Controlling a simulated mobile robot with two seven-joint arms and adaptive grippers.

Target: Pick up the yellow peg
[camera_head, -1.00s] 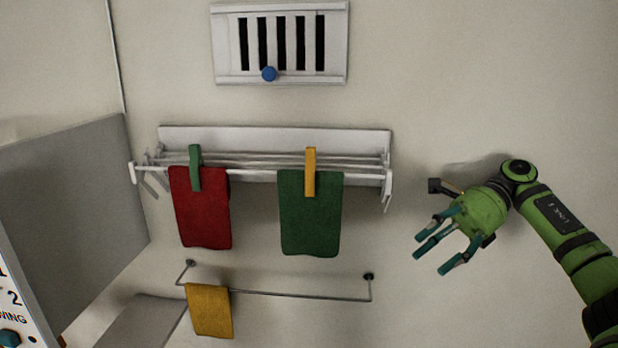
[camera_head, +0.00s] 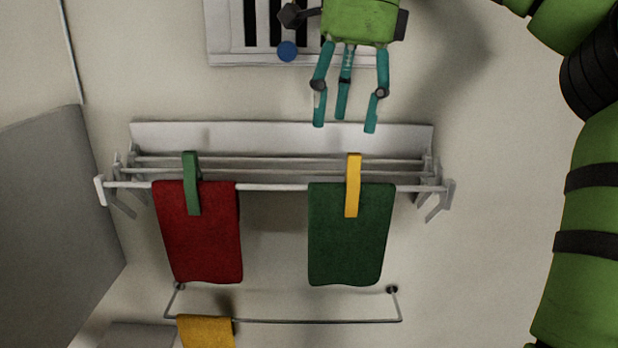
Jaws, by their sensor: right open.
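The yellow peg (camera_head: 353,185) is clipped upright over the front bar of the wall rack, at the top of a dark green cloth (camera_head: 348,238). My right gripper (camera_head: 345,122) is open and empty, with its teal fingers pointing down. In the picture its fingertips are just above the yellow peg and slightly left of it, apart from it. My left gripper is not in view.
The white rack (camera_head: 285,136) also holds a red cloth (camera_head: 200,238) with a green peg (camera_head: 191,183). Below is a metal rail (camera_head: 300,321) with a yellow cloth (camera_head: 206,331). A vent with a blue knob (camera_head: 287,51) is above. A grey panel (camera_head: 50,215) stands left.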

